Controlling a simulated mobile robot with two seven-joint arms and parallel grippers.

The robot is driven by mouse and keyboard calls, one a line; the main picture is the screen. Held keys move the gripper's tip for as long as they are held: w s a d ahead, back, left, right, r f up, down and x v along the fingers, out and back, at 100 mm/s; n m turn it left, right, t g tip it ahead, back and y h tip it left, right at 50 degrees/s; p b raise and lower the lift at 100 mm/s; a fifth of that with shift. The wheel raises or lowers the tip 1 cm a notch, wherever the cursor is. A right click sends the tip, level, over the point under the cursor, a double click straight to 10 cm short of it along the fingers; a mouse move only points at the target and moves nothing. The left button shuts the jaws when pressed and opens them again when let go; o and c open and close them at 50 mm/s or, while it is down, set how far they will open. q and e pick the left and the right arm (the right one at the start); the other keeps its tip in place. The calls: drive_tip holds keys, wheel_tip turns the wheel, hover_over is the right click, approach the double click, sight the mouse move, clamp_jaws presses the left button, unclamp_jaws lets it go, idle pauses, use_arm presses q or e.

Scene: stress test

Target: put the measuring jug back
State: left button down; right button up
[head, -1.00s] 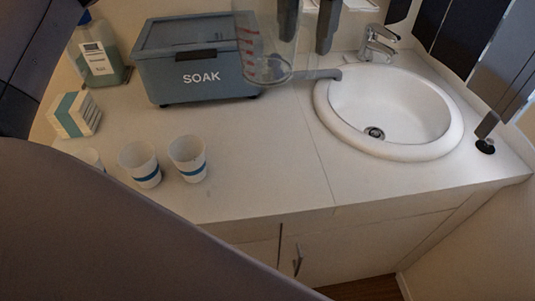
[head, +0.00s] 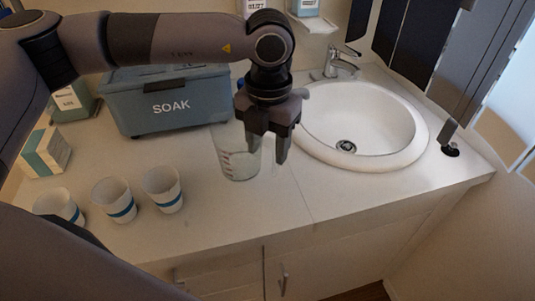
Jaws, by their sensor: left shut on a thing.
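The measuring jug (head: 238,164) is clear with red marks. It shows in the middle of the head view, in front of the SOAK box and left of the sink, and looks roughly upright. My left gripper (head: 267,150) reaches down from above and is shut on the jug at its right side. The fingers cover part of the jug's upper right and handle side. Whether its base touches the counter, I cannot tell. My right gripper is not in view.
The blue-grey SOAK box (head: 170,103) stands behind the jug. The round sink (head: 415,150) is to the right. Several paper cups (head: 163,190) stand at front left, near a white-and-teal carton (head: 47,150). The counter (head: 245,215) in front of the jug is clear.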

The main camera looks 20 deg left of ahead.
use_arm(q)
drive_tip(key=shift+f, duration=1.6)
drive_tip(key=shift+f, duration=0.25)
drive_tip(key=shift+c, duration=2.4)
unclamp_jaws()
drive_tip(key=shift+r, duration=0.1)
drive_tip(key=shift+r, duration=0.1)
wheel_tip(320, 180, up, 12)
drive_tip(key=shift+s+r+b, duration=0.1)
drive_tip(key=shift+b, duration=0.2)
